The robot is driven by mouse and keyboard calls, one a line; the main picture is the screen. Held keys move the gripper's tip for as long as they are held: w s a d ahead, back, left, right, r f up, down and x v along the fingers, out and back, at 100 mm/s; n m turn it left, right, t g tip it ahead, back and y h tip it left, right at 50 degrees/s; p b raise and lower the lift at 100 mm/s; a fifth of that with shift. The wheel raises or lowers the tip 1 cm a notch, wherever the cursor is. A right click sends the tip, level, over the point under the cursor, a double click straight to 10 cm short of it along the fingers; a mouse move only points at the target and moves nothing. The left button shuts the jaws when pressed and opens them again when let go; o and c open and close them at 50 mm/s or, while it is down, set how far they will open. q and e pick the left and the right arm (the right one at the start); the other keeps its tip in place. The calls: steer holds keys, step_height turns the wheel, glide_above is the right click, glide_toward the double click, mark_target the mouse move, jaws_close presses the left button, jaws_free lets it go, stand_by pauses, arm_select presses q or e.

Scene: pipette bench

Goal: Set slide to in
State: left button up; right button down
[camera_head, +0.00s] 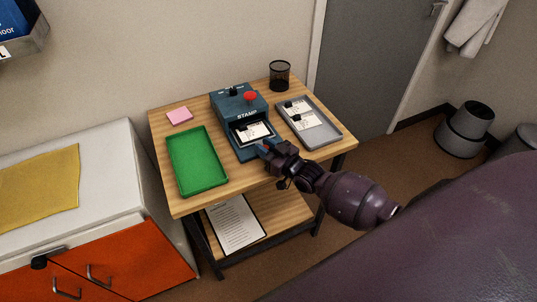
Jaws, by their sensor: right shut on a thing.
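The blue stamp machine (238,103), labelled STAMP, stands on the wooden table with a red button and a black knob on top. Its slide (237,146) is out at the front, with a white card (252,132) lying on it. The card has a small black piece on it. My right gripper (264,148) is at the front edge of the slide, shut on it; the arm hides the exact grip. My left gripper is not in view.
A green tray (197,186) lies empty to the left and a pink pad (180,116) behind it. A grey tray (333,137) with cards is to the right. A black mesh cup (279,75) stands at the back. A lower shelf (276,211) holds a sheet.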

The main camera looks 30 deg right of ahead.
steer(key=c, duration=1)
jaws_free()
steer(key=shift+o, duration=0.2)
steer(key=v, duration=1.1)
steer(key=shift+o, duration=0.3)
